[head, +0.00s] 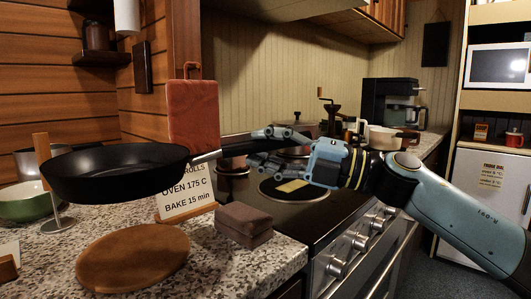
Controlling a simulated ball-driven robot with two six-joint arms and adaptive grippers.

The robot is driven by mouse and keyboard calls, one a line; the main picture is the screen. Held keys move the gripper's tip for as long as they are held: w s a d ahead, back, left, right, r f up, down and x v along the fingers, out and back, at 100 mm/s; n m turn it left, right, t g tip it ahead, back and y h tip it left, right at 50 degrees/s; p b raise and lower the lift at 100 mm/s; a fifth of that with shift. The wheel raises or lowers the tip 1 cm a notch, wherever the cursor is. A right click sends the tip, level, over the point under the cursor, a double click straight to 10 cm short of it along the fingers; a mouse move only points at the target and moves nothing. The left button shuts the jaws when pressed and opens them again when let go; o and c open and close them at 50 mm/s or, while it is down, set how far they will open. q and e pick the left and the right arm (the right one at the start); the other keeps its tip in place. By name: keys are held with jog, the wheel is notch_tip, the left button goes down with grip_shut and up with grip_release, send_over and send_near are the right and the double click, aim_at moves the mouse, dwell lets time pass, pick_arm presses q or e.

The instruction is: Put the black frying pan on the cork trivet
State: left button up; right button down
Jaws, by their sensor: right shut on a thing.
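The black frying pan (112,172) is in the air at the left of the head view, level, above the counter. My right gripper (258,148) comes in from the right and is shut on the pan's handle (205,156). The round brown cork trivet (133,255) lies flat on the speckled counter below the pan, a little nearer the front. There is a clear gap between the pan's base and the trivet. My left gripper is not in view.
A brown block (243,224) sits on the counter right of the trivet. A recipe card (187,194) stands behind it, in front of a reddish board (198,112). A green bowl (24,203) is at the left. The stove (300,205) is at the right.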

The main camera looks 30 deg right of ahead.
jog(key=shift+r, duration=0.1)
jog(key=shift+p, duration=0.35)
jog(key=shift+f+b, duration=2.85)
jog(key=shift+f, duration=1.2)
jog(key=c, duration=0.9)
grip_release()
jog(key=shift+f, duration=0.1)
jog(key=shift+s+d, duration=0.1)
jog(key=shift+s, duration=0.05)
